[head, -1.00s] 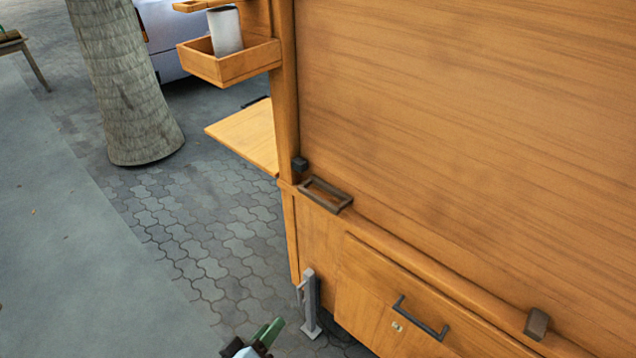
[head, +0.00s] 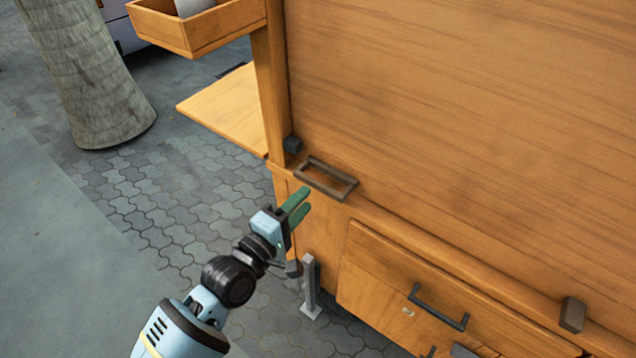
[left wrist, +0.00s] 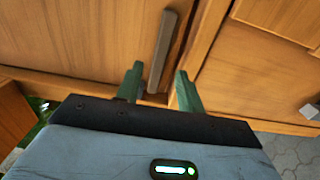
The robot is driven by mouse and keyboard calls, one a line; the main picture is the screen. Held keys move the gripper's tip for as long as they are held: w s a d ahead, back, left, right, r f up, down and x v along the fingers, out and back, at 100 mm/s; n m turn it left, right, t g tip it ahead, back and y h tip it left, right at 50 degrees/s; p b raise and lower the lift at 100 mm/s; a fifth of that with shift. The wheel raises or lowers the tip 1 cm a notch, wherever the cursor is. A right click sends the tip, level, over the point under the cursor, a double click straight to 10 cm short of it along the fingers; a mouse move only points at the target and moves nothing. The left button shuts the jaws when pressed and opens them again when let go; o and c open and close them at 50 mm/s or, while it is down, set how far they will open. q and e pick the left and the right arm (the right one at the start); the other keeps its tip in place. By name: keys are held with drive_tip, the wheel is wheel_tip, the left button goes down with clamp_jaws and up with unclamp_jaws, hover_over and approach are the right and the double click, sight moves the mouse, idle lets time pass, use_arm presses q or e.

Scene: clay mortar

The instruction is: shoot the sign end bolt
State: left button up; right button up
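A dark rectangular metal loop (head: 325,179) sits on the ledge at the corner of the wooden cart, beside a small dark block (head: 292,145) at the foot of the post. I cannot tell for sure which fitting is the sign end bolt. My left gripper (head: 304,201) is raised just below and left of the loop, its green fingers apart and empty. In the left wrist view a dark bar (left wrist: 164,45) shows between and beyond the open fingers, apparently the loop seen edge-on; no contact is clear. My right gripper is not in view.
The large wooden panel (head: 460,120) fills the right. Below it are a drawer with a dark handle (head: 438,307) and another dark block (head: 572,314). A grey metal leg (head: 310,288) stands below the gripper. A side shelf (head: 225,105) juts left; the paving (head: 140,200) is clear.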

sight(316, 187)
use_arm(q)
drive_tip(key=shift+x, duration=3.15)
drive_tip(key=shift+c, duration=0.5)
clamp_jaws()
